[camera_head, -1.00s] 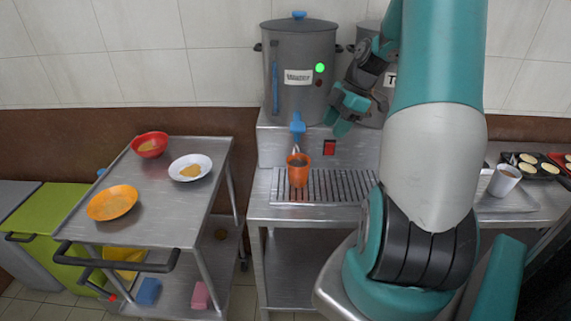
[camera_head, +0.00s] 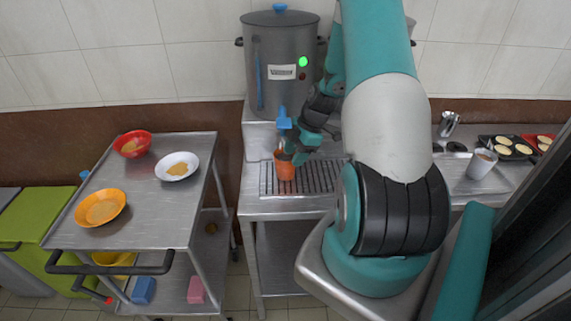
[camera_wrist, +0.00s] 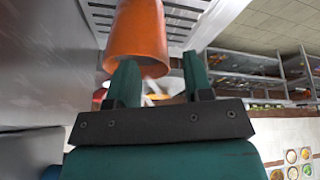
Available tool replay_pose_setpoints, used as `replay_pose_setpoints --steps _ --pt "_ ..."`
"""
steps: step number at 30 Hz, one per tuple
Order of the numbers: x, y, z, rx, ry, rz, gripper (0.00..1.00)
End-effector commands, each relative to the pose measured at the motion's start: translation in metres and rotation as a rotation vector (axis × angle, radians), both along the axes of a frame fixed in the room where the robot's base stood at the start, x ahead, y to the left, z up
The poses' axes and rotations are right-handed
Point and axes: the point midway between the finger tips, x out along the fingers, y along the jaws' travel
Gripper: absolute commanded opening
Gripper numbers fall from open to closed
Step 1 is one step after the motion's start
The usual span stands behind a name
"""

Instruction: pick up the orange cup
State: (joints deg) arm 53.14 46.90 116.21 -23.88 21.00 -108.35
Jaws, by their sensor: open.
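The orange cup (camera_head: 285,171) stands upright on the slotted drip tray (camera_head: 330,178), below the blue tap (camera_head: 284,119) of the left stockpot (camera_head: 284,85). My gripper (camera_head: 292,152) is at the cup's upper part and hides some of its right side. In the wrist view the cup (camera_wrist: 138,35) is large, and my open gripper (camera_wrist: 158,75) has one finger overlapping the cup's edge and the other to its right. I cannot tell whether the fingers touch it.
A steel trolley (camera_head: 150,222) on the left holds a red bowl (camera_head: 133,144), a white plate (camera_head: 177,166) and an orange plate (camera_head: 101,208). A white cup (camera_head: 482,164) and a muffin tray (camera_head: 508,148) are on the right. The drip tray's front is clear.

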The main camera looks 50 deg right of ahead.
Motion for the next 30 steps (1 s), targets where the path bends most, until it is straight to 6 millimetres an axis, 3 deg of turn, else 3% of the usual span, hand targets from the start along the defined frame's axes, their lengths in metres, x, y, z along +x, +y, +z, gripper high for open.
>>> replay_pose_setpoints --steps 9,17,18,24,30 --pt "0.01 0.013 -0.036 0.003 0.002 0.003 0.46" --pt "0.012 0.014 -0.041 0.0 0.001 0.001 0.46" --pt "0.011 0.014 -0.041 0.0 0.001 0.001 0.44" --pt "0.011 0.014 -0.041 0.001 0.001 0.002 0.0" --pt "0.011 0.014 -0.041 0.001 0.0 0.001 0.0"
